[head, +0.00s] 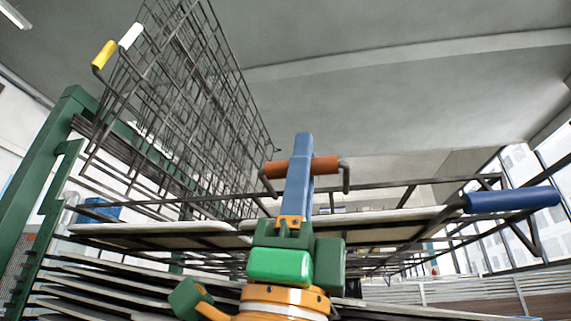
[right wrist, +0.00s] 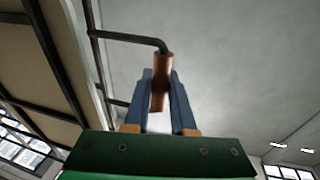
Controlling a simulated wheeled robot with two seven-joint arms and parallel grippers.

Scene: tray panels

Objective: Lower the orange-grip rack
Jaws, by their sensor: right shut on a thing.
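The orange grip (head: 311,166) is a short cylinder on a bent dark rod at the front of the orange-grip rack (head: 346,182). The rack's dark bars run roughly level across the middle of the head view. My right gripper (head: 303,142) comes up from below, its blue fingers closed around the grip. In the right wrist view, the grip (right wrist: 162,68) sits between the two fingers (right wrist: 160,92), with its rod bending off to the left. My gripper and arm hide part of the rack. My left gripper is not in view.
A rack with a blue grip (head: 512,199) lies close by on the right. Wire racks with a yellow grip (head: 104,54) and a white grip (head: 130,36) stand steeply raised at upper left. A green post (head: 40,180) stands at left. Several stacked panels (head: 100,290) lie below.

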